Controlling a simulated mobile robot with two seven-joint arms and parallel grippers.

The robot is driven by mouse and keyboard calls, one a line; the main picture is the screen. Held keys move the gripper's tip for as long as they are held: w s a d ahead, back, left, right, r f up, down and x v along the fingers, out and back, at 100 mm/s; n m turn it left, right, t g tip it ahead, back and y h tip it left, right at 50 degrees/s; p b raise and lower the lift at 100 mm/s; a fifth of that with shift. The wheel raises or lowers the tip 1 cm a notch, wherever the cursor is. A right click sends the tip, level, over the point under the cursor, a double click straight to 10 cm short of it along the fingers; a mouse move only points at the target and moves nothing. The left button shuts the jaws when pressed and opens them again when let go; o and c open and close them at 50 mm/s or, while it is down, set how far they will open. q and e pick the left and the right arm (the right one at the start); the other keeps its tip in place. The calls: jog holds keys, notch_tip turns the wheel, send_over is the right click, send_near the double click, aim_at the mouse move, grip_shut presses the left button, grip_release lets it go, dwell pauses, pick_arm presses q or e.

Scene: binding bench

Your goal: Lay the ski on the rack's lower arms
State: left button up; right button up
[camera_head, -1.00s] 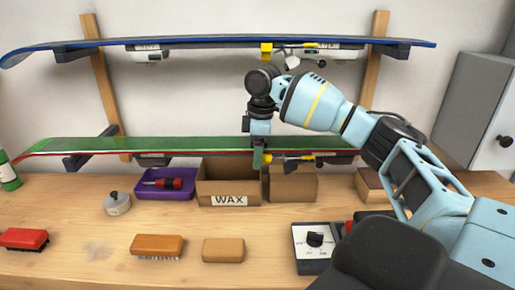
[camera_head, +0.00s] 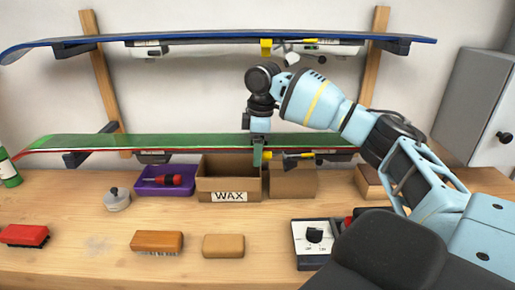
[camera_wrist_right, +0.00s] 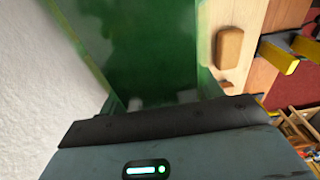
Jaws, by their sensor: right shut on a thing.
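A green ski (camera_head: 190,142) with a red edge lies level across the head view at the height of the rack's lower arms (camera_head: 90,157). In the right wrist view the ski (camera_wrist_right: 150,50) fills the space in front of the gripper. The ski appears to be at or just over the left lower arm; I cannot tell whether it touches. The right lower arm is mostly hidden behind the ski and my arm. My left gripper is not in view.
A blue ski (camera_head: 215,41) lies on the upper arms between two wooden posts (camera_head: 108,95). A grey cabinet (camera_head: 475,105) stands at right.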

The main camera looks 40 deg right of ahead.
jog(key=o, duration=1.3)
jog(key=shift+r, duration=0.1)
jog(key=shift+o, duration=0.9)
jog(key=shift+s+f, duration=0.1)
jog(key=shift+f, duration=0.15)
jog(key=shift+s+d+r, duration=0.1)
jog(key=shift+r, duration=1.95)
jog(key=shift+s+d+r, duration=0.1)
jog(key=shift+r, duration=1.9)
